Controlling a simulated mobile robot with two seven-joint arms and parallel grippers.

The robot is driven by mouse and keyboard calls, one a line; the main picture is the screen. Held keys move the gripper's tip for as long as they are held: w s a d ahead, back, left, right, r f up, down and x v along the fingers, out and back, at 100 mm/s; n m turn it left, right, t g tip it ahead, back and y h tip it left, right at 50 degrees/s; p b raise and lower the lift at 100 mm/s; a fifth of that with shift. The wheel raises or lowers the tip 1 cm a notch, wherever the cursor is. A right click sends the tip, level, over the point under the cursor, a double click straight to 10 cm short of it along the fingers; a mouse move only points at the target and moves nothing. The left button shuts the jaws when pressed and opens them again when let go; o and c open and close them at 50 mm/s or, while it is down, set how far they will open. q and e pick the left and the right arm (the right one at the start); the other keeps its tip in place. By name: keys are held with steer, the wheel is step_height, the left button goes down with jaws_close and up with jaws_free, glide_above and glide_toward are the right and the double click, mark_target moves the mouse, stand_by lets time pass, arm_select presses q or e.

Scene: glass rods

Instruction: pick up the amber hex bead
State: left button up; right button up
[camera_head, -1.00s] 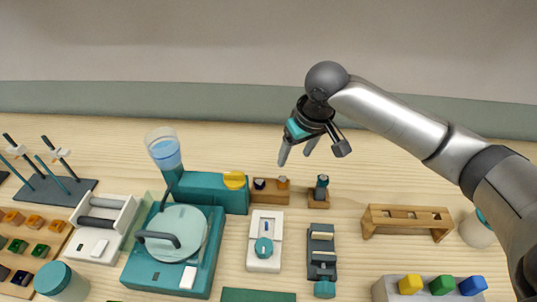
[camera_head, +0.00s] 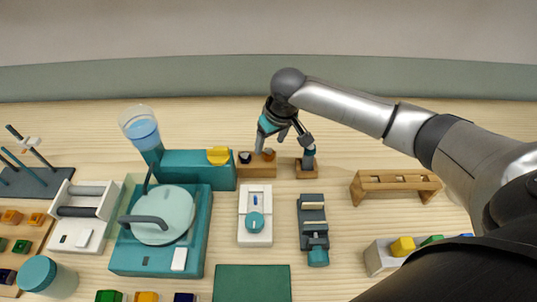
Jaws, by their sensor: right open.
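A small amber piece (camera_head: 268,155), which looks like the amber hex bead, sits in a wooden block (camera_head: 257,170) at the middle of the table. A dark blue piece (camera_head: 245,157) sits at the left of the same block. My right gripper (camera_head: 270,145) is open, pointing down just above the block, with its fingers around or close over the amber piece. Whether they touch it I cannot tell. The bead's full shape is too small to make out. My left gripper is out of view.
A teal machine (camera_head: 193,240) with a water cup (camera_head: 141,131) stands left of the block. A small wooden stand (camera_head: 305,172) is close on the right. A wooden rack (camera_head: 397,180) stands further right. My own arm covers the lower right.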

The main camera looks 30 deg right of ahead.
mark_target(270, 150)
steer(key=x, duration=0.4)
steer(key=shift+s+f+b, duration=0.1)
steer(key=shift+s+b, duration=0.2)
steer(key=shift+c, duration=0.4)
jaws_close()
